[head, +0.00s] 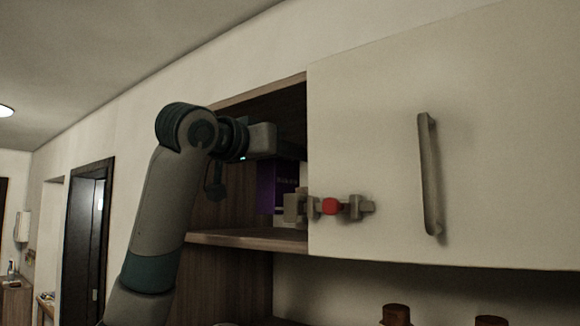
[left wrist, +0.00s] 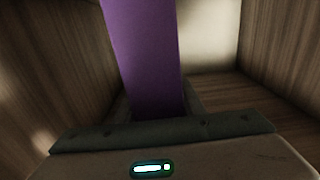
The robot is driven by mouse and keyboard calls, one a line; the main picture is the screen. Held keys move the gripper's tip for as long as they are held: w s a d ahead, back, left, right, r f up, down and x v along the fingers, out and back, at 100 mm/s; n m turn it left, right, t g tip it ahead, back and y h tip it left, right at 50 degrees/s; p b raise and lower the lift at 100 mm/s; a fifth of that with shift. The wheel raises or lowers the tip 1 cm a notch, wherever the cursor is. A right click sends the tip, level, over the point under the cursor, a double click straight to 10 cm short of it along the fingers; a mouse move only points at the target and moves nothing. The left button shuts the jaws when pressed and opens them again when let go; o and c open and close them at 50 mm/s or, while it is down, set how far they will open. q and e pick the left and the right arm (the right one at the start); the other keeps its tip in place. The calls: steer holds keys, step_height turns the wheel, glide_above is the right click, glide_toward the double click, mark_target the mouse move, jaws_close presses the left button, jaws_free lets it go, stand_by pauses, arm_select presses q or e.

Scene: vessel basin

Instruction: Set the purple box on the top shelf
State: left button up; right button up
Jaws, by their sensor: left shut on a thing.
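The purple box (head: 277,188) is upright inside the open part of the wall cabinet, partly hidden by the cabinet door. It also shows in the left wrist view (left wrist: 147,55) as a tall purple face between wooden walls. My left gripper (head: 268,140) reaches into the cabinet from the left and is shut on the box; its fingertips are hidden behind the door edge. The box's lower end is close above the cabinet's shelf board (head: 245,238); whether it touches the board cannot be told. My right gripper is not in view.
The white cabinet door (head: 380,150) with a long handle (head: 430,175) covers the right part of the cabinet. A grey fitting with a red part (head: 330,206) sits at its left edge. Brown-topped items (head: 396,313) stand below.

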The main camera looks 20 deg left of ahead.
mark_target(290, 173)
arm_select(q)
steer(key=shift+f+p, duration=0.95)
steer(key=shift+f, duration=0.1)
steer(key=shift+a+f, duration=0.1)
steer(key=shift+f, duration=0.6)
steer(key=shift+s, duration=0.1)
steer(key=shift+f, duration=0.15)
steer(key=o, duration=1.3)
